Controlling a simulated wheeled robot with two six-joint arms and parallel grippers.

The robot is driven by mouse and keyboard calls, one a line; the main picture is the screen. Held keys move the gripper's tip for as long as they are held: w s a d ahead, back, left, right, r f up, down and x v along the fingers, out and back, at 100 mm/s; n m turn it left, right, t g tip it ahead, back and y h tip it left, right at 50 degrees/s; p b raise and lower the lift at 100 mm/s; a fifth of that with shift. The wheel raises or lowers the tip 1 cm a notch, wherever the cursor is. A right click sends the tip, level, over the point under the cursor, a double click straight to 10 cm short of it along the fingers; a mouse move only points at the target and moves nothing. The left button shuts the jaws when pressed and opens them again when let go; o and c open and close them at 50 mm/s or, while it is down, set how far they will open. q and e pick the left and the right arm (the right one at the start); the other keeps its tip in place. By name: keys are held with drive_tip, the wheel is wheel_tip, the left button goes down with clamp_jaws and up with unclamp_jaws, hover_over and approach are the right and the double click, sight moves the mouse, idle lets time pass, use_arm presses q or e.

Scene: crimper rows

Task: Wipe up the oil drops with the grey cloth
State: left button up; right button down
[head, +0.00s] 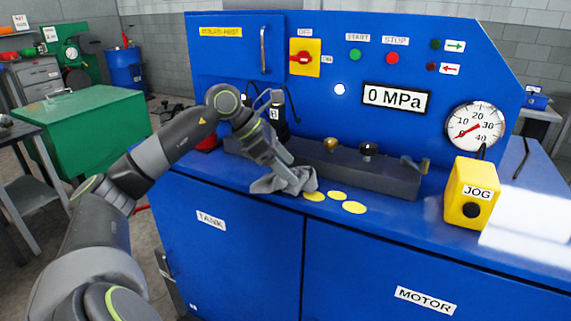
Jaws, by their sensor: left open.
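The grey cloth (284,182) lies crumpled on the blue bench ledge, left of the oil drops. The oil is several flat yellow spots; the rightmost is the largest spot (354,207), with a middle spot (337,195) and a left spot (314,196) close to the cloth's edge. My left gripper (285,174) is open and reaches down at the cloth; its fingertips overlap the cloth in the picture. I cannot tell whether they touch it. My right gripper is not in view.
Behind the drops stands a dark block (375,176) with knobs and a brass valve. A yellow JOG box (471,194) sits right on the ledge. The blue panel (330,125) rises behind, with a gauge (475,127). The ledge right of the drops is clear up to the JOG box.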

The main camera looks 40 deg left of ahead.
use_arm(q)
drive_tip(key=shift+f, duration=0.1)
drive_tip(key=shift+f+b, duration=1.15)
drive_tip(key=shift+f, duration=0.05)
drive_tip(key=shift+r, duration=0.15)
drive_tip(key=shift+c, duration=0.5)
clamp_jaws()
